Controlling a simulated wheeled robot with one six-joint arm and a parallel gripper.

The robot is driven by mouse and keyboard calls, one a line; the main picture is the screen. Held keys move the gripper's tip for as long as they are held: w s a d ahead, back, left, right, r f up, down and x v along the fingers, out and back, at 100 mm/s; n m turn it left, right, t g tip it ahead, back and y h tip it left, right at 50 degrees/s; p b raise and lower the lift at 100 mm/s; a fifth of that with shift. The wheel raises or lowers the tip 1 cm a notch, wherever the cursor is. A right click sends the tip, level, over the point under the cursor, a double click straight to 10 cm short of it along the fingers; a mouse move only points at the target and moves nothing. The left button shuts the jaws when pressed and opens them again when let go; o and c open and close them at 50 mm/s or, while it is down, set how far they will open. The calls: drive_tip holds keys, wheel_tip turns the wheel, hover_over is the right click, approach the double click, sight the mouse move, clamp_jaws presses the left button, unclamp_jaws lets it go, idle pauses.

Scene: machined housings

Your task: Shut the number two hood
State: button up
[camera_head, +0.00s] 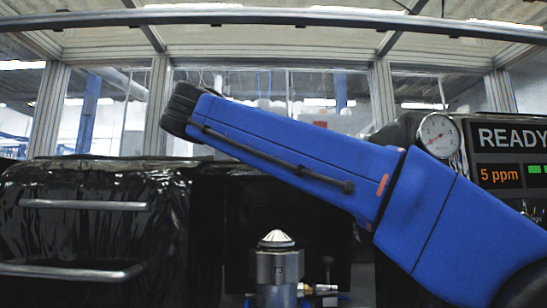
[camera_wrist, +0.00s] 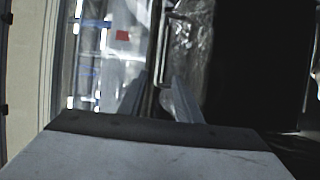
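A glossy black wrinkled housing (camera_head: 165,225) with two horizontal metal bar handles, an upper (camera_head: 82,204) and a lower (camera_head: 70,271), fills the left of the head view. I see no number on it, so I cannot tell which hood is number two. In the wrist view a shiny dark wrinkled surface (camera_wrist: 194,45) lies beyond my fingers, with a pale bar (camera_wrist: 160,45) beside it. My gripper (camera_wrist: 161,98) shows two pale fingers spread apart with nothing between them. The gripper is not visible in the head view.
A metal fitting with a conical top (camera_head: 277,262) stands at the lower centre. A round gauge (camera_head: 439,135) and a display (camera_head: 510,155) reading READY and 5 ppm are at the right, behind my blue arm. A metal rail (camera_head: 290,17) crosses the top. Windows line the back.

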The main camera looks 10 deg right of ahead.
drive_tip(key=x, duration=1.6)
drive_tip(key=shift+w, duration=0.1)
clamp_jaws()
